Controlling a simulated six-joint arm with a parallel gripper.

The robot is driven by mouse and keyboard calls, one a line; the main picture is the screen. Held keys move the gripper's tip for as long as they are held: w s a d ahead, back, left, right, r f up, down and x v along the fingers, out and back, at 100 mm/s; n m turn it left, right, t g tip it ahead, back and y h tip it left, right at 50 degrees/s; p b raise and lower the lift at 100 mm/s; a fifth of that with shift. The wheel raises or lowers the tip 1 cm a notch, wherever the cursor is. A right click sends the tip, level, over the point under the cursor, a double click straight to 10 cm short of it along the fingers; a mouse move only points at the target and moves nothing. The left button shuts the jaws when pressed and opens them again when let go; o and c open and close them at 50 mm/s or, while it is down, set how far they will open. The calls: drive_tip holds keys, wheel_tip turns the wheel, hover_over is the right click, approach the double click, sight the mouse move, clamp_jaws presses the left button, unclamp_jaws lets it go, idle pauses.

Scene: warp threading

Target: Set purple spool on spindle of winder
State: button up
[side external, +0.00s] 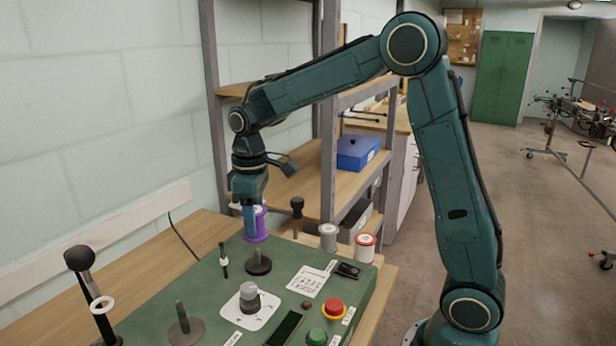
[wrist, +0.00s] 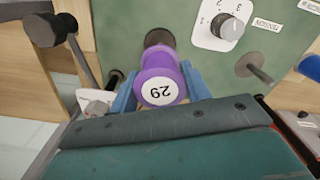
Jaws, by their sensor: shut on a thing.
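The purple spool (side external: 259,226) has a white end label reading 29 in the wrist view (wrist: 162,82). My gripper (wrist: 160,92) is shut on it, with one blue finger on each side. In the side view my gripper (side external: 251,218) points down and holds the spool at the far edge of the green panel. A dark spindle with a round base (side external: 258,264) stands just nearer the camera than the spool. A grey spindle with a round base (side external: 185,328) stands further forward. I cannot tell which spindle is the winder's. The gap beneath the spool is hard to judge.
The green panel (side external: 185,290) carries a grey knob (side external: 249,298), a red button (side external: 333,309) and a small black lever (side external: 224,262). A tall black-knobbed lever (side external: 88,285) stands at left. White spools (side external: 328,237) and (side external: 365,247) red-rimmed stand at the right edge.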

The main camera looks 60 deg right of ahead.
sight(257, 250)
drive_tip(key=shift+f, duration=3)
drive_tip(key=shift+f, duration=0.75)
drive_tip(key=o, duration=0.9)
drive_tip(key=shift+r, duration=0.1)
wheel_tip(257, 250, up, 13)
drive_tip(key=shift+r, duration=0.35)
